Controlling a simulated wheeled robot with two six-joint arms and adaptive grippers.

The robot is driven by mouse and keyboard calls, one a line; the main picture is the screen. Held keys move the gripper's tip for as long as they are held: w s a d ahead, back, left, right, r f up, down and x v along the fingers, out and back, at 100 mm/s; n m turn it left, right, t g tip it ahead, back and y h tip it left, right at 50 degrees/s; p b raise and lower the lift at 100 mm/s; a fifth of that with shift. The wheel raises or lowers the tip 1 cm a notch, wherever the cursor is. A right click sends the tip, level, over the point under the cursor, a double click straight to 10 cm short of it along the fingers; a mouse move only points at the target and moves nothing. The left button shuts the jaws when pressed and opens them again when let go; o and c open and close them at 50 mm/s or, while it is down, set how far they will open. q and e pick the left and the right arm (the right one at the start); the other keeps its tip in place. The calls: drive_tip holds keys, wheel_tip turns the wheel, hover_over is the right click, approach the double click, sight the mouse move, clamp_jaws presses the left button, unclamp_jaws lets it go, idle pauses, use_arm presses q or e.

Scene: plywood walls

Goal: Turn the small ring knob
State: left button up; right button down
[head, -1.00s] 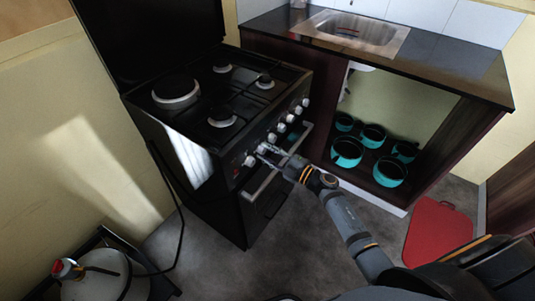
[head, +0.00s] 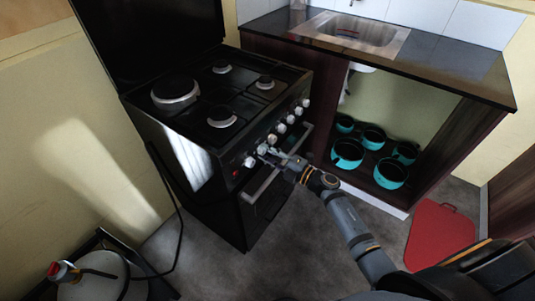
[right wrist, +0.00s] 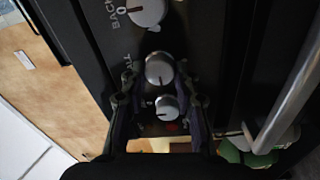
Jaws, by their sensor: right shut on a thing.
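The black stove (head: 215,125) has a row of silver-white knobs along its front panel. My right gripper (head: 266,151) reaches the panel from the right and is shut on a knob (head: 262,149) near the left end of the row. In the right wrist view, the gripper's fingertips (right wrist: 157,74) stand on both sides of this knob (right wrist: 160,68). A partly hidden label ending in "ALL" is beside it. A smaller knob (right wrist: 167,107) lies between the fingers, nearer the wrist. My left gripper is not in view.
The oven handle (head: 275,178) runs below the knobs, close under my gripper, and also shows in the right wrist view (right wrist: 290,85). A knob marked "BACK" (right wrist: 145,12) is beyond the gripped one. Turquoise pots (head: 390,173) stand in the open cabinet at right. A red board (head: 440,235) lies on the floor.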

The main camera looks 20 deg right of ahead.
drive_tip(key=c, duration=1)
unclamp_jaws()
drive_tip(key=v, duration=1.2)
drive_tip(key=shift+f, duration=0.1)
drive_tip(key=shift+c, duration=0.2)
clamp_jaws()
